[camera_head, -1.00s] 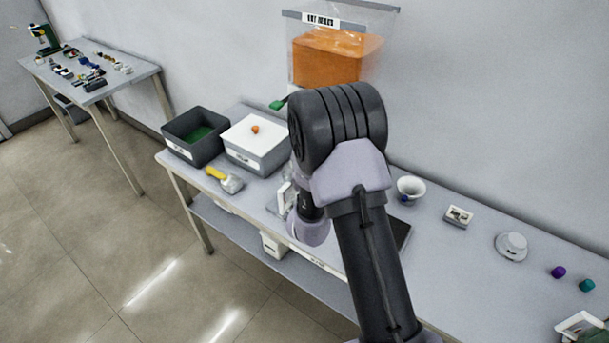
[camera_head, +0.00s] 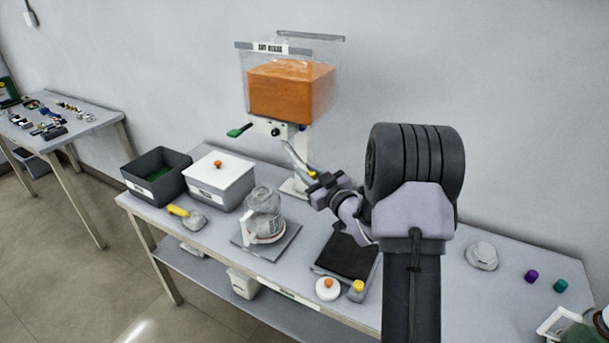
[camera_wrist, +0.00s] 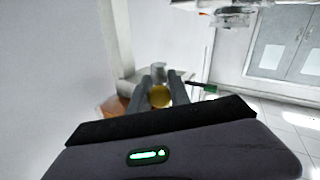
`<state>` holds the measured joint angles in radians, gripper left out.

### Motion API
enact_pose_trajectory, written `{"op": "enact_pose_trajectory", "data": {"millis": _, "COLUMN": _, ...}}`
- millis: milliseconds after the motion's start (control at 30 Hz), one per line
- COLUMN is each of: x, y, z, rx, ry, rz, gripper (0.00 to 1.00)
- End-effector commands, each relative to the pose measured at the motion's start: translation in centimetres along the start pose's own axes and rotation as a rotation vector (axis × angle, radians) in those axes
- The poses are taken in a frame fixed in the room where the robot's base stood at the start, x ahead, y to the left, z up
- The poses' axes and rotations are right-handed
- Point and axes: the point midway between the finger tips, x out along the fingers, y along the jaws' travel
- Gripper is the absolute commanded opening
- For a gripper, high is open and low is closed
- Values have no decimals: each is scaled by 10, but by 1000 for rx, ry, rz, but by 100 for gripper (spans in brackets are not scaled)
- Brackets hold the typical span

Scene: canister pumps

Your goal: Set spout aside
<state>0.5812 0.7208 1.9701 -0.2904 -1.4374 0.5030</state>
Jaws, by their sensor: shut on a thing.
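The spout (camera_head: 296,158) looks like a slim grey tube with a yellow part at its lower end. It slants up and left from my gripper (camera_head: 319,184) toward the underside of the dispenser with the orange contents (camera_head: 290,90). I cannot tell whether its upper end touches the dispenser. In the wrist view my gripper (camera_wrist: 160,88) is shut around the spout's round yellow part (camera_wrist: 160,97), with a short grey piece beyond it. The fingers partly hide the spout.
A clear jug (camera_head: 264,212) stands on a grey pad. A white lidded box (camera_head: 222,180) and a dark bin (camera_head: 156,175) are to the left. A black mat (camera_head: 346,256), a white lid (camera_head: 328,289) and a yellow-capped jar (camera_head: 357,290) lie in front.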

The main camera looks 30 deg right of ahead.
Motion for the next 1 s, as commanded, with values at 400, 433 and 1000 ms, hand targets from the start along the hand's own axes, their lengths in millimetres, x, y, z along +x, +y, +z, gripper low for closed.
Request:
{"op": "enact_pose_trajectory", "data": {"millis": 400, "x": 2, "y": 3, "z": -3, "rx": -4, "ry": 9, "rz": -5, "gripper": 0}}
{"op": "enact_pose_trajectory", "data": {"millis": 433, "x": 2, "y": 3, "z": -4, "rx": -4, "ry": 9, "rz": -4, "gripper": 0}}
{"op": "enact_pose_trajectory", "data": {"millis": 1000, "x": -16, "y": 3, "z": -3, "rx": -1, "ry": 4, "rz": -5, "gripper": 45}}
